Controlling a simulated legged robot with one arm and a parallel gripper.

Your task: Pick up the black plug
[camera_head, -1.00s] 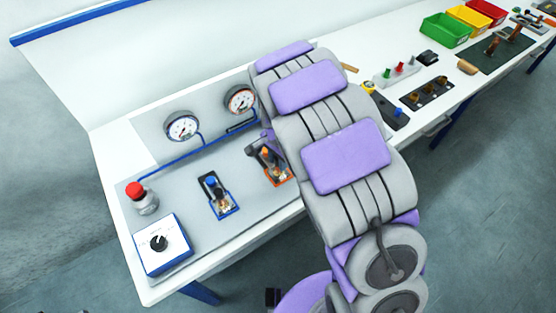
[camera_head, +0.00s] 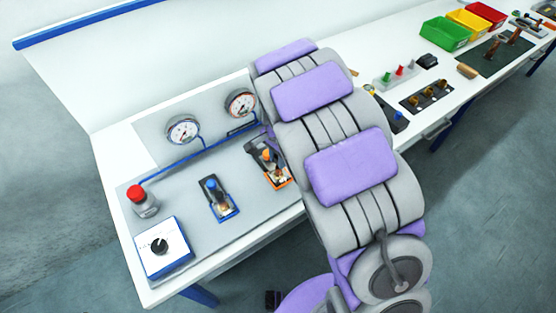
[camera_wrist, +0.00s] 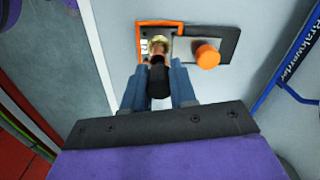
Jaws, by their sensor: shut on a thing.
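The black plug (camera_wrist: 159,84) is between the two blue-grey fingers of my gripper (camera_wrist: 158,88) in the wrist view, and the gripper is shut on it. The plug's copper-coloured front end points at a brass socket (camera_wrist: 158,42) on the orange-edged panel (camera_wrist: 190,26). I cannot tell whether the plug's tip is still inside the socket. An orange knob (camera_wrist: 207,56) sits right of the socket. In the head view the orange-edged panel (camera_head: 284,182) shows beside my arm, and the plug and fingertips cannot be made out clearly there.
A blue-edged panel (camera_head: 220,205) with a blue knob stands left of the orange one. A red button (camera_head: 138,195), a dial box (camera_head: 163,245) and two gauges (camera_head: 183,129) are on the same board. Bins (camera_head: 445,33) stand far right. Blue piping (camera_wrist: 290,62) runs right of the panel.

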